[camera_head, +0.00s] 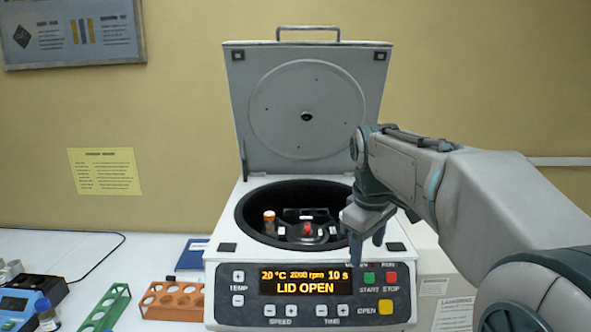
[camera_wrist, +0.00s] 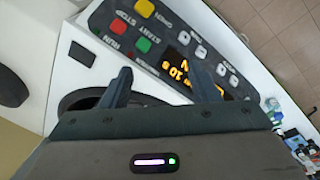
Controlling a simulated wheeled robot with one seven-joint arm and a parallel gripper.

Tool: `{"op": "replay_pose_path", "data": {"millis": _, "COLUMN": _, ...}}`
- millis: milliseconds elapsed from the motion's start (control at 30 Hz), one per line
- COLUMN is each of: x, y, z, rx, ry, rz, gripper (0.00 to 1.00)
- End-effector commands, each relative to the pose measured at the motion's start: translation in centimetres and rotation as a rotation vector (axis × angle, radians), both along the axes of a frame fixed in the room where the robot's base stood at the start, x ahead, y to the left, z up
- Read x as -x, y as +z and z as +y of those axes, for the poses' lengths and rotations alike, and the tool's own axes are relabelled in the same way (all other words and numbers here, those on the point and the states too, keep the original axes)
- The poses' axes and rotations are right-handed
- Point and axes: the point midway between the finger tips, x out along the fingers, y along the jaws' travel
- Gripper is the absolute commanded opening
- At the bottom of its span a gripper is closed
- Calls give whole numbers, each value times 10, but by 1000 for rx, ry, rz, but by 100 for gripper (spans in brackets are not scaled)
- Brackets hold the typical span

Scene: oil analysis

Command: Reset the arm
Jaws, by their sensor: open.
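My gripper (camera_head: 367,240) is open and empty, pointing down over the front right of the centrifuge (camera_head: 221,252), near its control panel. In the wrist view the two fingers of my gripper (camera_wrist: 165,85) stand apart with the panel (camera_wrist: 140,50) beyond them. The centrifuge lid (camera_head: 308,105) stands upright and open. The display (camera_head: 305,281) reads LID OPEN, 20 °C, 2000 rpm and 10 s. Inside the bowl, a tube with an orange cap (camera_head: 269,222) sits at the left of the rotor (camera_head: 307,229). My arm hides the bowl's right edge.
An orange rack (camera_head: 172,301) and a green rack (camera_head: 106,309) stand left of the centrifuge. A blue device (camera_head: 22,311), a small vial (camera_head: 46,314) and a blue booklet (camera_head: 192,253) are also there. White boxes (camera_head: 436,280) stand at the right.

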Motion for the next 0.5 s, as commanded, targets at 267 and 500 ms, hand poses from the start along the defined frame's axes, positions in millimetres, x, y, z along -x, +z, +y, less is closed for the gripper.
{"op": "replay_pose_path", "data": {"millis": 267, "x": 99, "y": -54, "z": -7, "rx": -85, "ry": -341, "rz": -101, "gripper": 55}}
{"op": "replay_pose_path", "data": {"millis": 500, "x": 167, "y": -109, "z": -12, "rx": -184, "ry": -595, "rz": -166, "gripper": 55}}
